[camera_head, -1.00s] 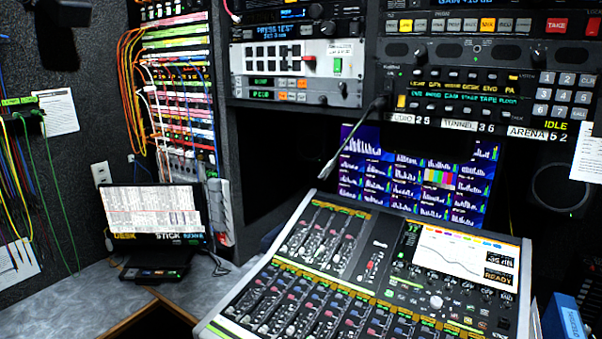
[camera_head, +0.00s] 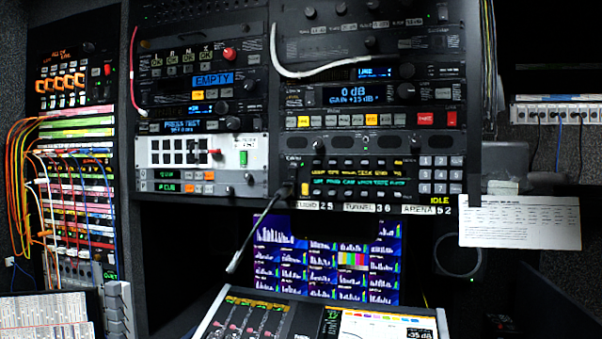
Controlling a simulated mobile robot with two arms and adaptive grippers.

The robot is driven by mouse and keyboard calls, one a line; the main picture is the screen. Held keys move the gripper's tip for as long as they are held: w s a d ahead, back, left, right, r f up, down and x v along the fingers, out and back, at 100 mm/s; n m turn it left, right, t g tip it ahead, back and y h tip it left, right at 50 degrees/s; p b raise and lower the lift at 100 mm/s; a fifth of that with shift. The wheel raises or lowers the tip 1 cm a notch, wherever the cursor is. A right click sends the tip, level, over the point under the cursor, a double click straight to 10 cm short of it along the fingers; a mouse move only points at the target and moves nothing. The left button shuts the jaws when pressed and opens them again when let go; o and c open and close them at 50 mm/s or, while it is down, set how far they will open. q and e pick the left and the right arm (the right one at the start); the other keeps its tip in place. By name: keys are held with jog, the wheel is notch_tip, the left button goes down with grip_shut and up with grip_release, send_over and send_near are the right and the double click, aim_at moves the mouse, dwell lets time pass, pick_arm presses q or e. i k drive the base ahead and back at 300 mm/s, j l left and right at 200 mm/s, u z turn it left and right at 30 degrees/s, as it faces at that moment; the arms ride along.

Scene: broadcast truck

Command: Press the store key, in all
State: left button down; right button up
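I cannot make out which key is the store key; most key labels are too small to read. Candidate keys show on the rack units: a row of white, orange and red keys (camera_head: 370,120) under the display reading "0 dB", and a dark panel (camera_head: 360,176) with lit labels and a number pad (camera_head: 440,175) at its right. The mixing console (camera_head: 290,318) shows only its upper part at the bottom edge, so most of its keys are out of view. Neither of my grippers is in view.
A gooseneck microphone (camera_head: 255,238) hangs in front of the meter screen (camera_head: 325,258). A patch bay with orange cables (camera_head: 70,190) stands at the left. A paper card (camera_head: 520,222) hangs at the right.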

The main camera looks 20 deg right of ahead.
aim_at(439, 93)
jog(key=z, duration=1.25)
